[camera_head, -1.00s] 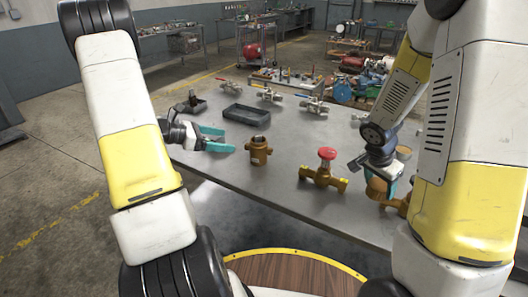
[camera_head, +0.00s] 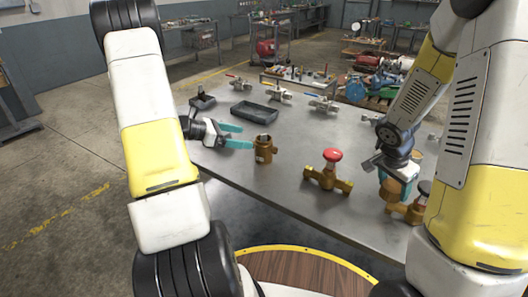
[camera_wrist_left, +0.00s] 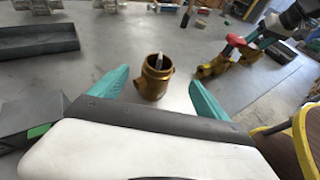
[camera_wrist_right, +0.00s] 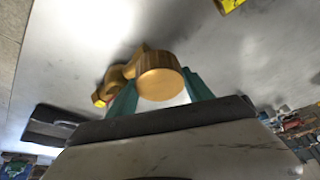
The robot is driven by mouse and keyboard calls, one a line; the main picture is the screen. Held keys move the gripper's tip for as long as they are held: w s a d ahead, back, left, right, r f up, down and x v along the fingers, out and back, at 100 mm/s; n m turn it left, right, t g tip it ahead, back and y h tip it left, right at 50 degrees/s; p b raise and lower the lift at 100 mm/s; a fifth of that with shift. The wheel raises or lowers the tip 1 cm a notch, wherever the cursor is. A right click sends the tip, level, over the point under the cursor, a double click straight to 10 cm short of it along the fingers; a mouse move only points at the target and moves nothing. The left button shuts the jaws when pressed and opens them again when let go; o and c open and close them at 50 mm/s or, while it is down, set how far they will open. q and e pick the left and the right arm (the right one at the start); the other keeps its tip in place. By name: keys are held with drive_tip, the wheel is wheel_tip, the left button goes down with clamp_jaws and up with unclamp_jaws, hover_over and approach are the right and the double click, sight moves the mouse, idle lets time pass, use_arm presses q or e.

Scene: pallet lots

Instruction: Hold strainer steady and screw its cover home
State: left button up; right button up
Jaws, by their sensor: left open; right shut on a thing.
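The strainer (camera_head: 264,150) is an upright brass body on the table, with an open top and a pale piece inside, seen in the left wrist view (camera_wrist_left: 153,84). My left gripper (camera_head: 236,136) is open, its teal fingers pointing at the strainer. In the left wrist view the strainer is between and slightly beyond the fingertips, not visibly touched. My right gripper (camera_head: 393,178) is shut on a round brass piece, apparently the cover (camera_wrist_right: 160,84), beside a brass valve at the table's right. Whether the cover is clear of the table is hard to tell.
A brass valve with a red handwheel (camera_head: 327,174) stands between the grippers. Another brass fitting (camera_head: 404,211) lies just below my right gripper. A dark tray (camera_head: 254,112) and several lever valves stand further back. The table before the strainer is clear.

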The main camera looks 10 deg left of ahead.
sight(264, 141)
use_arm(q)
drive_tip(key=shift+x, duration=2.4)
drive_tip(key=x, duration=0.5)
drive_tip(key=shift+w+f, duration=0.1)
drive_tip(key=shift+f, duration=0.05)
clamp_jaws()
